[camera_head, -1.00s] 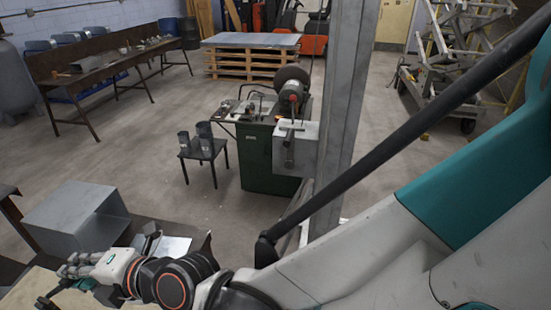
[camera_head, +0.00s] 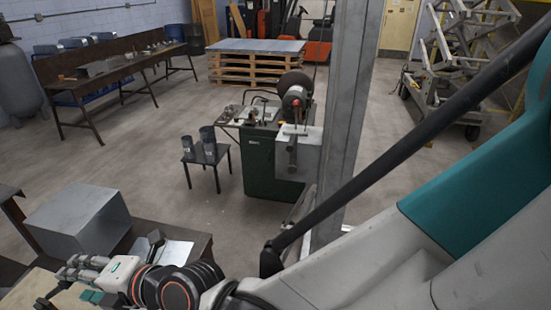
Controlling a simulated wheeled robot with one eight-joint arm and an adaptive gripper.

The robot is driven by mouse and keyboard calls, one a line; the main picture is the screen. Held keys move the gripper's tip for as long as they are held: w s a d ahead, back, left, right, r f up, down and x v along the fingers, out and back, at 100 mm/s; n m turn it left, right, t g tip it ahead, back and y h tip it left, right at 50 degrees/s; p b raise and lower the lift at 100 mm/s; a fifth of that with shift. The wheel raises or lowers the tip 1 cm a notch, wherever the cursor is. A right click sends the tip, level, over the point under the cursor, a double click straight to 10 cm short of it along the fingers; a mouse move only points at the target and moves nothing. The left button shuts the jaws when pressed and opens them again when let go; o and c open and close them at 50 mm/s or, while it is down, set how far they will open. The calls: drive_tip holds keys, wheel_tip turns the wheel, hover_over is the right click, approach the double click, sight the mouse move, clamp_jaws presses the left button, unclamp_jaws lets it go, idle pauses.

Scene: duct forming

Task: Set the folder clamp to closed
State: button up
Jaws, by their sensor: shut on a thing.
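My gripper (camera_head: 72,270) is at the lower left, in front of the grey sheet-metal box (camera_head: 78,222). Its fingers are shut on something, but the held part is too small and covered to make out. A dark upright piece (camera_head: 155,240) stands just behind my wrist, beside a light metal sheet (camera_head: 176,252). I cannot tell whether it belongs to the folder clamp. No clamp is clearly seen, and I cannot tell whether it is open or closed.
A green machine (camera_head: 264,165) and a small stand (camera_head: 208,160) with two dark cylinders are further back. A long bench (camera_head: 110,70) runs along the left wall, with a pallet (camera_head: 262,62) behind. The middle floor (camera_head: 130,150) is clear.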

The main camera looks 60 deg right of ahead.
drive_tip(key=shift+w+d+r, duration=0.15)
drive_tip(key=shift+w+d, duration=0.05)
wheel_tip(320, 180, up, 10)
drive_tip(key=shift+s+a, duration=0.2)
idle(1.0)
idle(0.5)
